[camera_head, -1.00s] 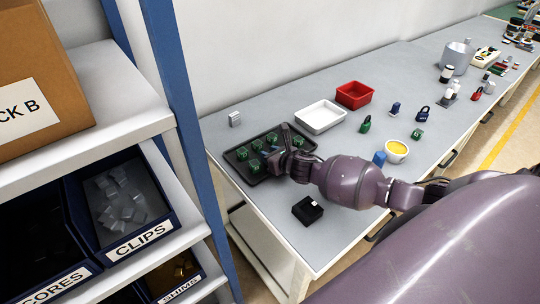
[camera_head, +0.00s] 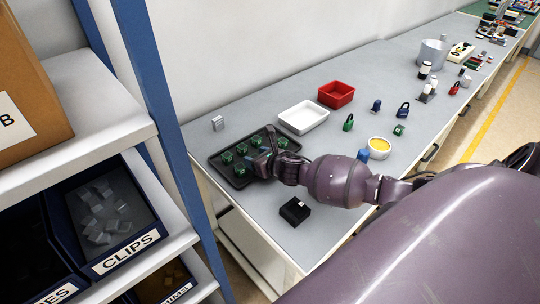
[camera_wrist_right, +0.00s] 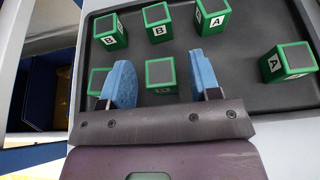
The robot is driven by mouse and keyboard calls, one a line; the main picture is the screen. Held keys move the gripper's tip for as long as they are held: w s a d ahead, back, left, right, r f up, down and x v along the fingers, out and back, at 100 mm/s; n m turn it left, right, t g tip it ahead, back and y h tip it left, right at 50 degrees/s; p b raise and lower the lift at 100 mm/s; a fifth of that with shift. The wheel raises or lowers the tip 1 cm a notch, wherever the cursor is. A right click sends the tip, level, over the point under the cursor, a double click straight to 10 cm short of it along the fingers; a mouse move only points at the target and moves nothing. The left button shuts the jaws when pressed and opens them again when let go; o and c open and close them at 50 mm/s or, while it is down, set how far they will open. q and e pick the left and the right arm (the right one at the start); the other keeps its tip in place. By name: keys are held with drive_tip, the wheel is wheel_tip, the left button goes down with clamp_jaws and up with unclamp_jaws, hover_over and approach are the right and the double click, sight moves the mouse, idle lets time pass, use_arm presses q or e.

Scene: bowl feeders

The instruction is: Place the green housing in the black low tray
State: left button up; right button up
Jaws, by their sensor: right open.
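The black low tray (camera_head: 222,170) lies near the left end of the bench and holds several green housings (camera_head: 227,157). In the right wrist view the tray (camera_wrist_right: 250,35) fills most of the picture, with green block-like housings in it lettered A or B. My right gripper (camera_head: 264,163) is over the tray, pointing down. In the wrist view its blue fingers (camera_wrist_right: 164,85) are apart, with one green housing (camera_wrist_right: 160,74) showing between them; I cannot tell whether they touch it. Another housing (camera_wrist_right: 98,80) is partly hidden by the left finger. My left gripper is not in view.
A white tray (camera_head: 304,118) and a red bin (camera_head: 336,94) stand behind. A black box (camera_head: 295,211) lies near the front edge. A yellow-filled bowl (camera_head: 380,148), blue part (camera_head: 363,155), green lock-shaped part (camera_head: 348,123) and small green part (camera_head: 399,130) are to the right. A shelf post (camera_head: 160,100) is left.

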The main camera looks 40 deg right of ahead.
drive_tip(key=v, duration=0.9)
drive_tip(key=shift+s+r+p, duration=0.1)
drive_tip(key=shift+s+p, duration=0.25)
drive_tip(key=shift+s+d+r, duration=0.1)
drive_tip(key=shift+s+r, duration=0.2)
drive_tip(key=shift+s, duration=0.25)
drive_tip(key=shift+s, duration=0.1)
